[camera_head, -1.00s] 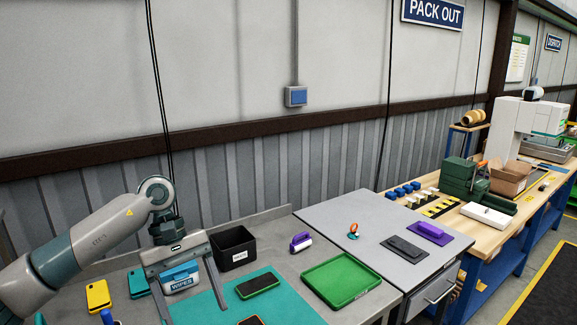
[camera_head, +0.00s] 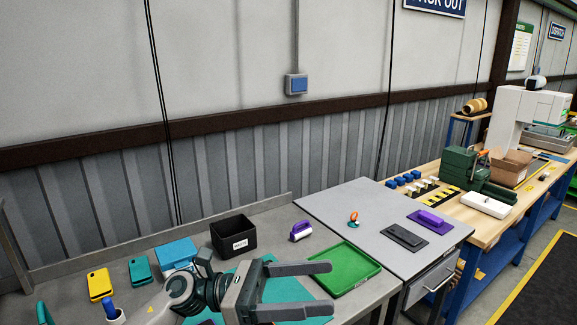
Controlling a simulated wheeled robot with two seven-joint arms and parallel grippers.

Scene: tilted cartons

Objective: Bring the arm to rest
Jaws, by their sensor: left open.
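My left gripper (camera_head: 328,288) shows at the bottom middle of the head view. Its two fingers point right and stand apart, with nothing between them. It hangs over the teal mat (camera_head: 283,289) and hides part of it. The finger tips are in front of the lower left part of the green tray (camera_head: 368,266). My right gripper is not in view.
A black bin (camera_head: 233,237), a blue box (camera_head: 176,254) and yellow (camera_head: 100,284) and teal (camera_head: 139,270) phone-like items stand behind and left of my arm. A purple-handled roller (camera_head: 300,231) lies behind the tray. The grey table (camera_head: 345,205) at right has clear room.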

